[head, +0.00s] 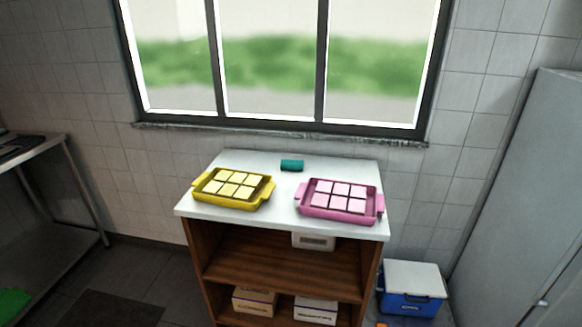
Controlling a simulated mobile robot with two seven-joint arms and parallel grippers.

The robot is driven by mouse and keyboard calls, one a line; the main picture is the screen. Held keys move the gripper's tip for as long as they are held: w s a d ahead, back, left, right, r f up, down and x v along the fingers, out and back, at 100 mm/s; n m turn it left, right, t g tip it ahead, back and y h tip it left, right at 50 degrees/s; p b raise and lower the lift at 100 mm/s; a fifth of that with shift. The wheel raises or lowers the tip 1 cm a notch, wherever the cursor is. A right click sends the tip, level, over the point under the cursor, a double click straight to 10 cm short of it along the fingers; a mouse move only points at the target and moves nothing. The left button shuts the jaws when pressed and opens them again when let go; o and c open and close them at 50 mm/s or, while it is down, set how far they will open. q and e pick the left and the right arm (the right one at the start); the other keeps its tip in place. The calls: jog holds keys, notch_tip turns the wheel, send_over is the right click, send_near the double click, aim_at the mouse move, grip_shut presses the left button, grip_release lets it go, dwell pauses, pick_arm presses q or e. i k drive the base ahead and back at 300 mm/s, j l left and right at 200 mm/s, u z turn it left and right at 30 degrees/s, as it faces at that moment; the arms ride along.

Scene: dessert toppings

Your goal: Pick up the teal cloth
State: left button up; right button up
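The teal cloth (292,165) is a small folded block. It lies on the white top of the wooden shelf unit (285,204), near the back edge and about midway along it. It stands apart from the two trays in front of it. Neither of my grippers shows in the head view.
A yellow tray (207,197) with pale square pieces stands front left on the top, a pink tray (341,215) with similar pieces front right. A window sill rises behind. A blue cooler (411,301) stands on the floor at right.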

aim_at(285, 165)
jog(key=i+j+u, duration=0.15)
jog(key=i+j, duration=0.7)
